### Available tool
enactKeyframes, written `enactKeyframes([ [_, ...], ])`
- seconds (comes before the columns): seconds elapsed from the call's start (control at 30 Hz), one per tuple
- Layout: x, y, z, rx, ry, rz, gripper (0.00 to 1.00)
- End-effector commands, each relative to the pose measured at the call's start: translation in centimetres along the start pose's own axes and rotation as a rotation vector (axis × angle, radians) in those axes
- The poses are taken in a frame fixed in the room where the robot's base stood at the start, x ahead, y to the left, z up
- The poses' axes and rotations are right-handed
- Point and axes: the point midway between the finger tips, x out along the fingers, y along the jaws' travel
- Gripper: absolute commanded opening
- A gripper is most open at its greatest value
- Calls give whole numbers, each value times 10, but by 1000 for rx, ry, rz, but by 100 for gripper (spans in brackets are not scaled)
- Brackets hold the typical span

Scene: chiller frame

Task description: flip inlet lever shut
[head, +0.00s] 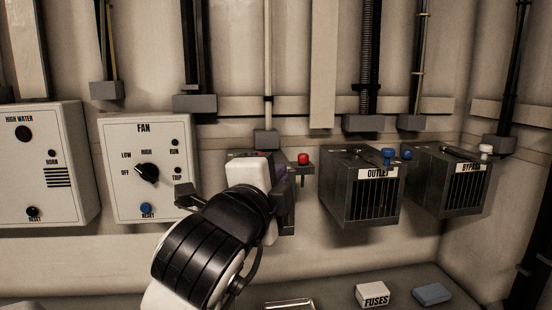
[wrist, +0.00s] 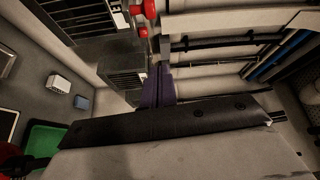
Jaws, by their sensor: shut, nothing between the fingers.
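The inlet box (head: 287,215) is mostly hidden behind my arm in the head view, and no full label on it can be read. A red knob (head: 303,159) stands at its top right, just right of my gripper (head: 285,172). In the wrist view red knobs (wrist: 149,9) show at the top, beside a dark slatted box (wrist: 75,15) with a partly cut-off label. My gripper's purple fingers (wrist: 158,86) are together and empty, below these knobs in the picture. I cannot tell whether the fingers touch the lever.
The OUTLET box (head: 360,195) and BYPASS box (head: 450,185) stand to the right, with blue and white knobs. The FAN panel (head: 165,200) is left of my arm. A FUSES box (head: 372,295) and blue block (head: 432,294) lie below. A green tray (wrist: 45,140) shows at lower left.

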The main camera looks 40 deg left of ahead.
Motion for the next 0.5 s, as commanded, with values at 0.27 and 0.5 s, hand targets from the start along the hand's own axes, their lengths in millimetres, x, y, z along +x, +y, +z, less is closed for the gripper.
enactKeyframes([
  [0.27, 1, -1, 0, -3, 1, -3, 0],
  [0.5, 30, -3, -1, -5, 3, -2, 0],
])
